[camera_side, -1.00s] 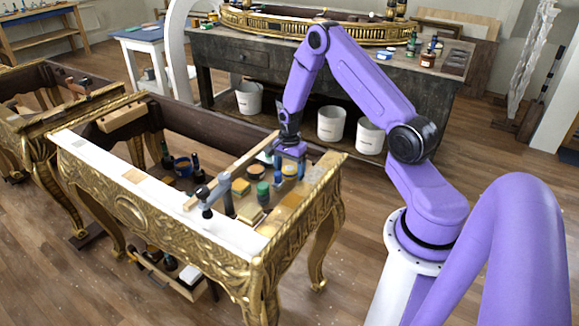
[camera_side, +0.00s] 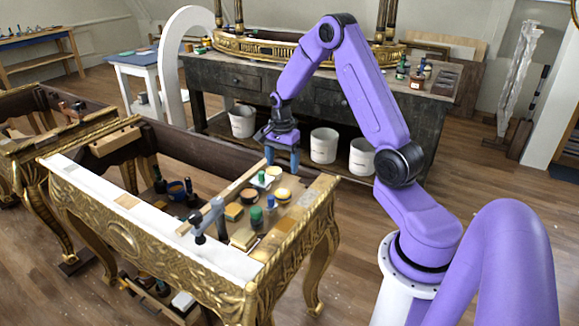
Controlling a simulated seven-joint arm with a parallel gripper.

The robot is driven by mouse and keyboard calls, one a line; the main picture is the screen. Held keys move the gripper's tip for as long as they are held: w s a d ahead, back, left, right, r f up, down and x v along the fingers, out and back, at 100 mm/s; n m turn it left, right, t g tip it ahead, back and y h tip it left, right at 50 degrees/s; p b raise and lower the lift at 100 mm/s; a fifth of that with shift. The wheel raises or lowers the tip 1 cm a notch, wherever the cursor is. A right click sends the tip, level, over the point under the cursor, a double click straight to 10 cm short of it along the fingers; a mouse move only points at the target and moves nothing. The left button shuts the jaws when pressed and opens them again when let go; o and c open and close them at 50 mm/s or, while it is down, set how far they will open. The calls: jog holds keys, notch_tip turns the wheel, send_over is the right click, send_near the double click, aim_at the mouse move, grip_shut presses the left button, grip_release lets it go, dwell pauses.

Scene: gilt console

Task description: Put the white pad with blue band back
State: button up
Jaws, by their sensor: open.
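A small white pad (camera_side: 262,181) lies on the console's work board among jars and blocks. A blue-green patch shows on it, but it is too small to tell whether this is a band. My gripper (camera_side: 282,164) is above the board, just up and to the right of the pad in the picture. Its fingers point down, apart, with nothing seen between them.
Round jars (camera_side: 283,195) and green-topped bottles (camera_side: 256,216) stand close to the pad. A grey clamp (camera_side: 209,218) rises at the front left. A wooden bar (camera_side: 237,183) crosses the gilt console frame (camera_side: 185,255). White buckets (camera_side: 323,145) stand behind.

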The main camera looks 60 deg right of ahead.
jog(key=s+a+r+n, duration=0.4)
jog(key=a+n, duration=0.3)
jog(key=a, duration=0.3)
jog(key=s+a+r+n, duration=0.4)
jog(key=a+n, duration=0.3)
jog(key=a, duration=0.4)
jog(key=s+a+r+n, duration=0.2)
jog(key=s+n, duration=0.6)
jog(key=s, duration=0.2)
jog(key=s+a+r+n, duration=0.2)
jog(key=s+a+n, duration=0.1)
jog(key=s+n, duration=0.5)
jog(key=shift+s+a+r, duration=0.15)
jog(key=shift+s+r, duration=0.05)
jog(key=shift+s, duration=1.05)
